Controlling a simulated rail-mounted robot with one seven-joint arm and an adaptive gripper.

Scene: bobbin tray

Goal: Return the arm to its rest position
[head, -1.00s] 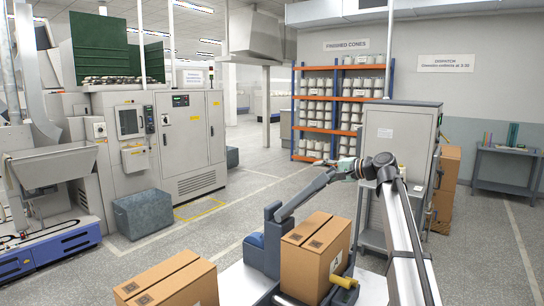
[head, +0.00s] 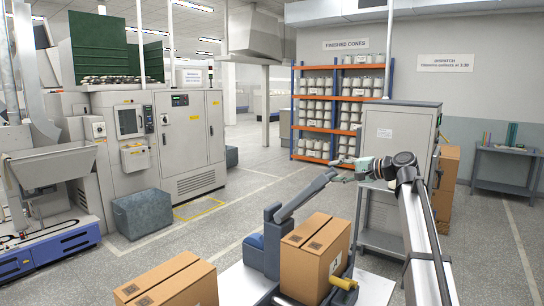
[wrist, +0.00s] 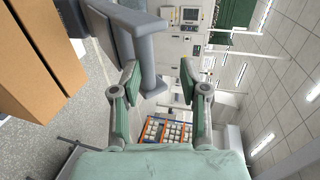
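My gripper (head: 345,168) is small in the head view, in front of the finished-cones shelf and left of the grey cabinet. In the wrist view, my gripper (wrist: 160,78) is open, with its two green-padded fingers well apart. Nothing is held between them. A blue-grey post shows behind and beside the left finger. My arm runs up the right side of the head view and bends toward the left at its top joint. No bobbin tray can be made out near the gripper.
A cardboard box (head: 315,258) stands close below the gripper, and another carton (head: 175,284) sits front left. A grey cabinet (head: 396,138) stands behind my arm. The cone shelf (head: 322,132) is at the back. Open floor (head: 270,190) lies left of the gripper.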

